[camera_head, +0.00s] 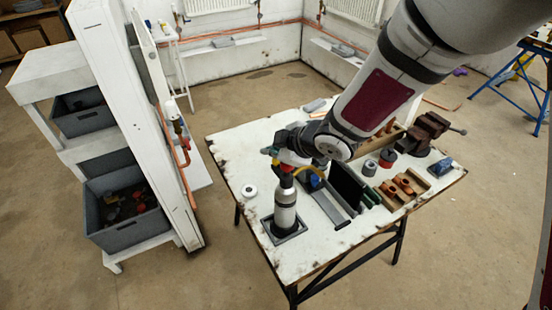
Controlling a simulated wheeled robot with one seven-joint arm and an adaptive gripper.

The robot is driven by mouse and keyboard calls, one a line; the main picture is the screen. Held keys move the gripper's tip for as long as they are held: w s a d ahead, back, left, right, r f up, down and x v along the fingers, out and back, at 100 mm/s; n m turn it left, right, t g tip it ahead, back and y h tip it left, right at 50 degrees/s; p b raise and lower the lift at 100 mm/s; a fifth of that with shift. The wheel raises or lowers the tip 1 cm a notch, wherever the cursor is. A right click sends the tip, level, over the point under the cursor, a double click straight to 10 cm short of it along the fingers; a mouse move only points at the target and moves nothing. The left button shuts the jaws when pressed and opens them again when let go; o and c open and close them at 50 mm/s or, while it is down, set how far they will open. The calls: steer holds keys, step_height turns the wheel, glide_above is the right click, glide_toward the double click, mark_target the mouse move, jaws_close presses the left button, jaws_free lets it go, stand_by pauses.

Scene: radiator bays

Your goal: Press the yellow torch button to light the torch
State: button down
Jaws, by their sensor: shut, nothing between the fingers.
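A torch with a silver cylinder (286,211) stands upright in a dark square tray (292,236) at the front left of the white workbench. Its head (285,180) is dark with a red part. A small yellow and red patch shows at the top of the torch, but I cannot make out the button clearly. My gripper (277,148) is shut and empty, close above the torch head. My gripper and wrist hide part of the torch top. I cannot tell whether the fingertips touch it. No flame is visible.
A white roll (249,190) lies left of the torch. Right of it stand a dark upright panel (347,186), cans (370,167), orange-brown fittings (407,184) and a vice (427,131). A white panel with copper pipes (172,130) and grey crates (128,220) stand left.

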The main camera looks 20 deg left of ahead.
mark_target(276, 164)
steer(key=shift+s+d+f, duration=0.2)
steer(key=shift+d+f, duration=0.25)
steer(key=shift+f, duration=0.25)
steer(key=shift+s+d+r+p, duration=0.15)
steer(key=shift+d+r+p, duration=0.15)
steer(key=shift+r, duration=0.25)
steer(key=shift+a, duration=0.1)
steer(key=r+p, duration=0.1)
steer(key=r, duration=0.1)
steer(key=r+p, duration=0.1)
steer(key=r, duration=0.2)
steer(key=shift+a+r+p, duration=0.2)
steer(key=shift+r+p, duration=0.1)
steer(key=shift+p, duration=0.05)
steer(key=shift+d, duration=0.1)
